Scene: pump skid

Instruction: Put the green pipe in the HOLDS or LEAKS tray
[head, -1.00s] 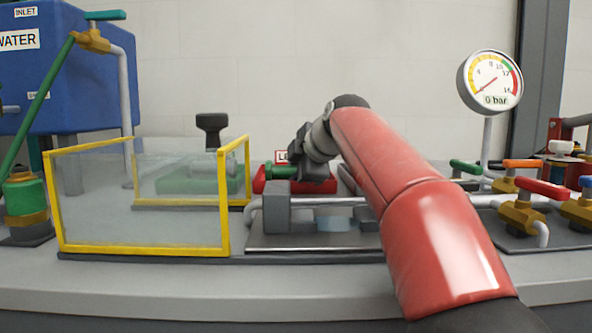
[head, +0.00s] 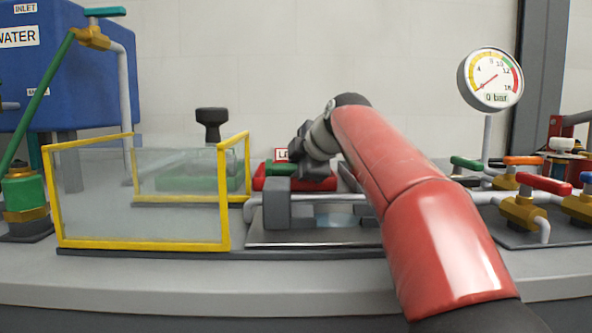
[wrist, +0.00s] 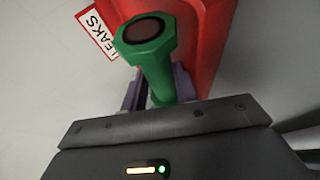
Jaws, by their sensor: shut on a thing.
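The green pipe (wrist: 152,62), with a hexagonal end and a dark round opening, is held between the jaws of my gripper (wrist: 158,88) in the wrist view. It is over the red tray (wrist: 208,35), beside a white LEAKS sign (wrist: 97,28). In the head view the red tray (head: 262,184) stands behind the grey clamp block, and a bit of the green pipe (head: 281,169) shows just over it, next to my wrist. Whether the pipe touches the tray floor cannot be told. A green tray (head: 175,184) shows through the clear guard; its label is not seen.
A clear guard with a yellow frame (head: 225,200) stands left of the clamp block (head: 277,204). A pressure gauge (head: 492,80) reads 0 bar. Several valves (head: 522,210) stand at the right, and a blue water tank (head: 70,80) at the left.

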